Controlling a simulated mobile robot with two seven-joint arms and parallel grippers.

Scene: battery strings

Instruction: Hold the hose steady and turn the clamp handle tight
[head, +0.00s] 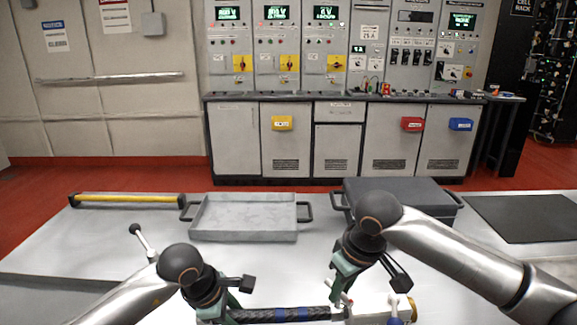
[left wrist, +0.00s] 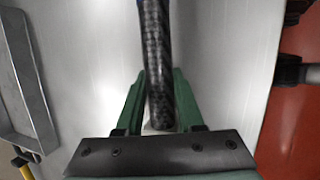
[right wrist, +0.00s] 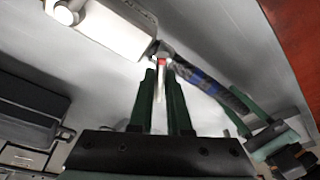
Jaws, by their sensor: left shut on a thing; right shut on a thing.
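The black braided hose (head: 268,315) with blue bands lies along the front of the table. My left gripper (head: 226,307) is shut around its left end; in the left wrist view the hose (left wrist: 158,60) runs between the green fingers (left wrist: 158,90). My right gripper (head: 344,284) is shut on the slim clamp handle (head: 346,299), beside the pale fitting block (head: 370,314). In the right wrist view the pale handle (right wrist: 161,82), red near its far end, stands between the fingers (right wrist: 160,76). The hose (right wrist: 208,86) meets the block there. The clamp band is too small to make out.
A grey tray (head: 243,236) and a dark lidded case (head: 440,191) stand behind my arms. A yellow bar (head: 128,199) lies at the back left, a dark mat (head: 520,217) at the right. A blue lever (head: 394,304) and brass end (head: 413,309) sit by the block.

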